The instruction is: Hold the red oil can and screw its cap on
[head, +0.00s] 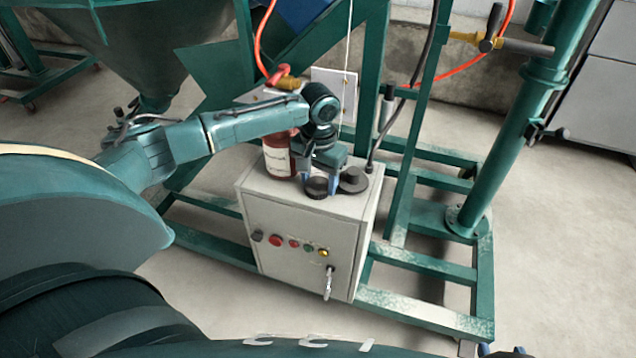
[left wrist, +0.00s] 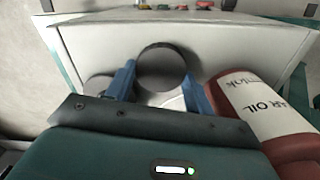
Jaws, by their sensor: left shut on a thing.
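The red oil can (head: 278,158) stands upright at the left of the grey box's top in the head view. In the left wrist view the can (left wrist: 262,100), with a white label reading "OIL", is at the right, beside my gripper. My left gripper (head: 318,181) is over the box top, its blue fingers shut on a dark round cap (left wrist: 162,68). The cap also shows in the head view (head: 317,188), right of the can and apart from it.
A second dark round piece (head: 353,180) lies on the box top, right of the held cap. The grey control box (head: 300,222) has buttons and a handle on its front. Green frame posts (head: 412,120) stand close behind and to the right. Open floor lies right of the frame.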

